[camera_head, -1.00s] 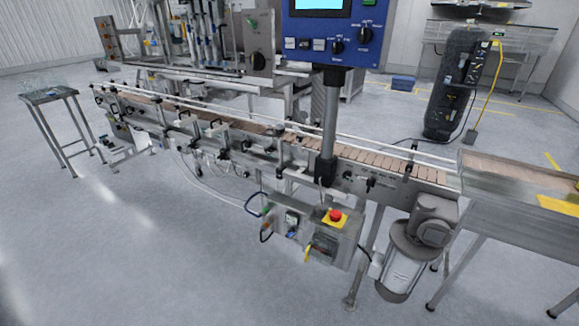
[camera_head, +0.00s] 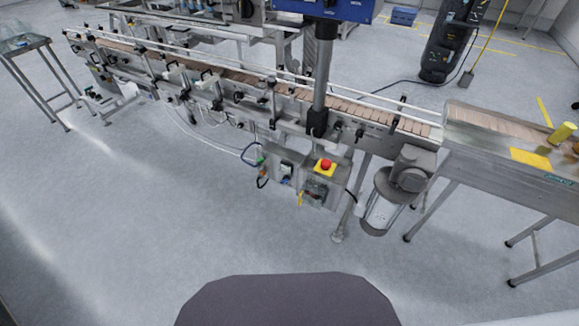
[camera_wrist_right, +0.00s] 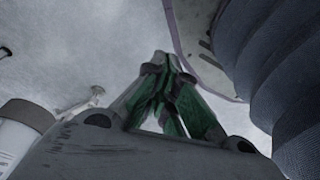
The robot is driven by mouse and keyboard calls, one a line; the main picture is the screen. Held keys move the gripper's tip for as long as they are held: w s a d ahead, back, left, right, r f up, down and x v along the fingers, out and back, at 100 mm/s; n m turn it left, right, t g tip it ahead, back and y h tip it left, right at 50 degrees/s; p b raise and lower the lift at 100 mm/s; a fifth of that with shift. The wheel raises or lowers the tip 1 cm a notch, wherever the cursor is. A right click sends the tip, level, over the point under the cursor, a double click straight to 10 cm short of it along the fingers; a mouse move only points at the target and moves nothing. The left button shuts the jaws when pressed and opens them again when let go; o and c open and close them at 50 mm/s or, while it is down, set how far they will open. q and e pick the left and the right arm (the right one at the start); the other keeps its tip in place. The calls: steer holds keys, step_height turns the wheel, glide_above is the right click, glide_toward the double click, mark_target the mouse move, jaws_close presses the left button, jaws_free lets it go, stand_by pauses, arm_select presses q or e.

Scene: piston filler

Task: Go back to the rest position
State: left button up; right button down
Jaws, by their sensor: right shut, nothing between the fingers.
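My right gripper (camera_wrist_right: 160,68) shows in the right wrist view, its green-lined fingers brought together at the tips with nothing between them. It hangs over the pale grey floor, and a dark ribbed part of my own body fills the right side of that view. Neither gripper shows in the head view, and my left gripper is in no view. At the bottom of the head view is a dark rounded part of my own body.
The conveyor (camera_head: 247,80) crosses the head view, with a red emergency button (camera_head: 325,166) on its control box and a motor (camera_head: 385,205). The floor in front is clear.

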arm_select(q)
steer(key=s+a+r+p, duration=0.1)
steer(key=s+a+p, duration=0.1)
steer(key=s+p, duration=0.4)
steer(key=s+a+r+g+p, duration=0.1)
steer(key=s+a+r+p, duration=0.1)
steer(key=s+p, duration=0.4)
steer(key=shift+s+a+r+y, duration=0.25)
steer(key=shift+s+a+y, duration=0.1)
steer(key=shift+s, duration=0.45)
arm_select(e)
steer(key=s+d+r, duration=0.1)
steer(key=s+d, duration=0.1)
steer(key=s, duration=0.4)
steer(key=s+d+r+g, duration=0.1)
steer(key=s+d+r, duration=0.1)
steer(key=s, duration=0.5)
steer(key=shift+s+d+r+h, duration=0.25)
steer(key=shift+s+d+h, duration=0.05)
steer(key=shift+d, duration=0.05)
